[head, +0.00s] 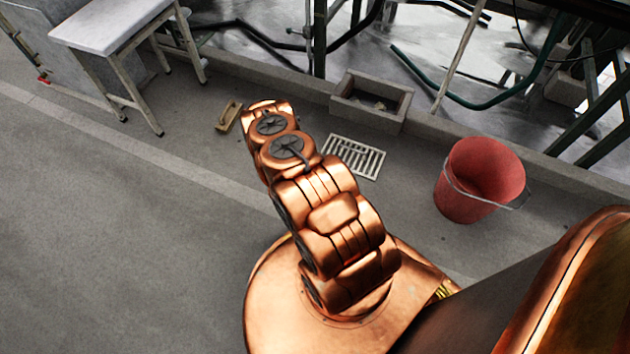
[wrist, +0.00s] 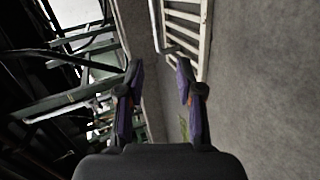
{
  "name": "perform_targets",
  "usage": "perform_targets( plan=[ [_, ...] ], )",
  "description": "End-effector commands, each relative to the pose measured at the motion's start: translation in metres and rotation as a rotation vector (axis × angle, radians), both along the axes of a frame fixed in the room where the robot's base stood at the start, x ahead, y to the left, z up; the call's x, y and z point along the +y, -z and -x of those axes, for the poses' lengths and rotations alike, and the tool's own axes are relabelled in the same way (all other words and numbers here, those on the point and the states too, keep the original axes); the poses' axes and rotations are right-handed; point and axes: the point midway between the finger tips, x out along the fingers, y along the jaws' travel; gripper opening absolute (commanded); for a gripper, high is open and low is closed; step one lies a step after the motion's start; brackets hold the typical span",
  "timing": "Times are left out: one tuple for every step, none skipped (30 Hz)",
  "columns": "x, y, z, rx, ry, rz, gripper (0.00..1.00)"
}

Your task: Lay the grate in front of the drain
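A pale slotted grate (head: 354,156) lies on the floor close in front of a concrete box-like basin (head: 350,116), which may be the drain; a small object lies inside it. My arm passes by the grate's left side. My gripper is hidden in the head view. In the wrist view my gripper (wrist: 160,78) is open, with two apart purple-padded fingers and nothing between them. The grate (wrist: 203,40) shows ahead at the top, near the right fingertip. A grey bent bar (wrist: 155,25) is beside it; I cannot tell whether it belongs to the grate.
A red bucket (head: 474,184) with a wire handle stands right of the grate. A small wooden block-like tool (head: 229,116) lies left of my arm. A pale table (head: 110,26) stands at upper left. A low kerb and pipes run behind the basin. The floor at left is clear.

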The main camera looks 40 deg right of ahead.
Motion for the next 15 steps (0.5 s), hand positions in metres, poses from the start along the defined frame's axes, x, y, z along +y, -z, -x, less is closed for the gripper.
perform_targets(
  plan=[
    [0.006,-0.002,-0.014,-0.024,0.004,-0.041,0.36],
    [0.01,-0.003,-0.022,-0.039,0.006,-0.068,0.36],
    [0.015,-0.006,-0.034,-0.061,0.01,-0.108,0.36],
    [0.02,-0.007,-0.043,-0.075,0.014,-0.14,0.36],
    [0.026,-0.009,-0.051,-0.089,0.017,-0.171,0.36],
    [0.033,-0.012,-0.062,-0.107,0.02,-0.213,0.36],
    [0.038,-0.014,-0.07,-0.12,0.024,-0.244,0.36],
    [0.043,-0.017,-0.078,-0.131,0.025,-0.273,0.36],
    [0.052,-0.02,-0.087,-0.145,0.028,-0.316,0.36],
    [0.058,-0.023,-0.095,-0.156,0.029,-0.346,0.36],
    [0.064,-0.027,-0.103,-0.167,0.031,-0.375,0.36],
    [0.074,-0.031,-0.111,-0.175,0.033,-0.418,0.36],
    [0.08,-0.035,-0.118,-0.183,0.033,-0.446,0.36],
    [0.087,-0.04,-0.125,-0.193,0.033,-0.475,0.36],
    [0.097,-0.045,-0.132,-0.198,0.034,-0.516,0.36]
  ],
)
